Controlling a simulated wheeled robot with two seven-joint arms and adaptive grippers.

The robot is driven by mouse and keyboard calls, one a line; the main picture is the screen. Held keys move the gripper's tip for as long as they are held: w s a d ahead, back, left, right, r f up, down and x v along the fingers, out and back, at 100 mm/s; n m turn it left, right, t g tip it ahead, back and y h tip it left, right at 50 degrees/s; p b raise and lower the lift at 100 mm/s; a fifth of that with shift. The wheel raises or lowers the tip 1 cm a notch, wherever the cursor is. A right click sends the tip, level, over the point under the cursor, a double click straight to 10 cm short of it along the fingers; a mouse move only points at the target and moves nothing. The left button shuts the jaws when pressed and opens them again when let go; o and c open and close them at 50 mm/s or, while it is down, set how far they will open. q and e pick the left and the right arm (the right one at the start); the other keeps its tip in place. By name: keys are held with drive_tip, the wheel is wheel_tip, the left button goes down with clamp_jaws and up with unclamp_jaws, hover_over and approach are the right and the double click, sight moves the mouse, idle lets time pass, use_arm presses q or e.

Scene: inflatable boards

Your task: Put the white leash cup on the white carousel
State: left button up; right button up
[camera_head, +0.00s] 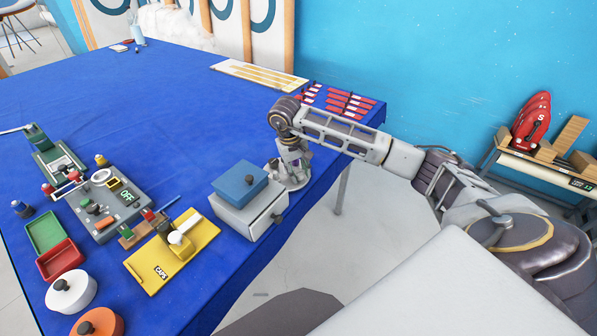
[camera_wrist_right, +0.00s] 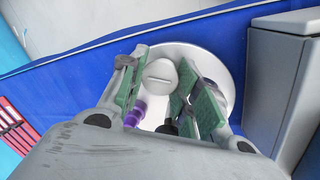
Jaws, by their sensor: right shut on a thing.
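The white carousel (camera_wrist_right: 231,75) is a round white disc on the blue table near its right edge; in the head view it (camera_head: 302,183) shows behind the grey box. My right gripper (camera_wrist_right: 160,72) points down over the disc, its green-padded fingers shut on the white leash cup (camera_wrist_right: 160,76), which has a slot in its round top. The cup is over or on the disc; I cannot tell if it touches. In the head view my right gripper (camera_head: 293,163) largely hides the cup. My left gripper is not in view.
A purple part (camera_wrist_right: 134,113) shows by the cup. The grey box (camera_head: 243,214) with a blue top (camera_head: 240,181) stands close beside the carousel. Red strips (camera_head: 345,103) lie behind my arm. A yellow board (camera_head: 195,247) and several devices fill the front left. The back left is mostly clear.

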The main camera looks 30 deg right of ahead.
drive_tip(key=shift+f, duration=0.35)
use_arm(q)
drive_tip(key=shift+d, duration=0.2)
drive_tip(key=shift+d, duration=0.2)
use_arm(e)
drive_tip(key=shift+f, duration=0.1)
